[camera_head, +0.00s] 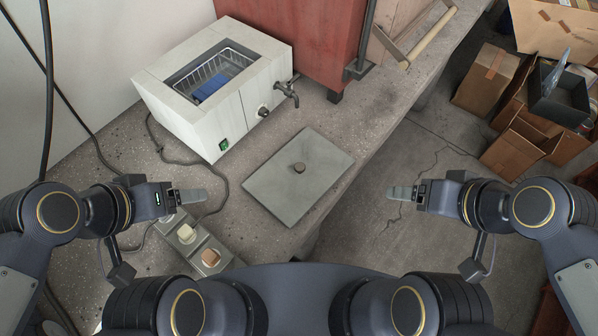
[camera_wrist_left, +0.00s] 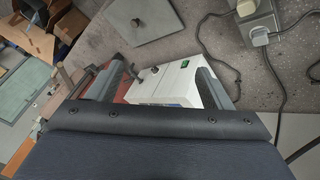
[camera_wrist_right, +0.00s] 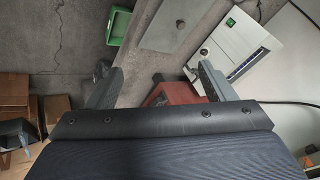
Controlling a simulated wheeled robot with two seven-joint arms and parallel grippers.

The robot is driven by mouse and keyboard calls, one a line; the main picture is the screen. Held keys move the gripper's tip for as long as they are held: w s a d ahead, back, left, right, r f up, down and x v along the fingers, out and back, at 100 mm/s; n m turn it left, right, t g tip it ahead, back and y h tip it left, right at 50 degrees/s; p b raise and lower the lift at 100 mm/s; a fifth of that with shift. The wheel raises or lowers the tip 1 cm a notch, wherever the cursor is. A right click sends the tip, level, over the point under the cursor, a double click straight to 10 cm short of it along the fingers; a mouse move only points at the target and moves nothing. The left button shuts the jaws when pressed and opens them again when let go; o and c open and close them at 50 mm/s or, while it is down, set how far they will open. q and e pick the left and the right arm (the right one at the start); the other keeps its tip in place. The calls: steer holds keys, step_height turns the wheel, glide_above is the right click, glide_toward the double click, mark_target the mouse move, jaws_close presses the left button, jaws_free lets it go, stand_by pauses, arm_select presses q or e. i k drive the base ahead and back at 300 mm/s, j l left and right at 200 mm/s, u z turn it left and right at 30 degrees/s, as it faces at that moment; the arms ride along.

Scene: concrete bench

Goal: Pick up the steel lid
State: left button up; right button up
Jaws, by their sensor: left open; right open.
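The steel lid (camera_head: 284,188) is a flat grey rectangular plate with a small round brown knob (camera_head: 299,168) at its middle. It lies on the concrete bench in front of the white bath. It also shows at the top of the left wrist view (camera_wrist_left: 158,22) and the right wrist view (camera_wrist_right: 172,24). My left gripper (camera_head: 203,196) is open and empty, to the left of the lid and apart from it. My right gripper (camera_head: 391,193) is open and empty, to the right of the lid, past the bench edge over the floor.
The white bath (camera_head: 205,125) has an open top with a wire basket and something blue inside, and a tap (camera_head: 287,91) on its side. A power strip with plugs (camera_head: 195,240) and a black cable lie at the left. A red cabinet (camera_head: 305,38) stands behind; cardboard boxes (camera_head: 488,78) are on the floor.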

mark_target(289, 184)
steer(key=k+l, duration=0.1)
steer(key=l, duration=0.2)
steer(key=i+l+u, duration=0.1)
steer(key=l+u, duration=0.15)
steer(key=l, duration=0.45)
steer(key=l+u, duration=0.2)
steer(key=l, duration=0.45)
steer(key=i+l+u, duration=0.2)
steer(key=i+l, duration=0.2)
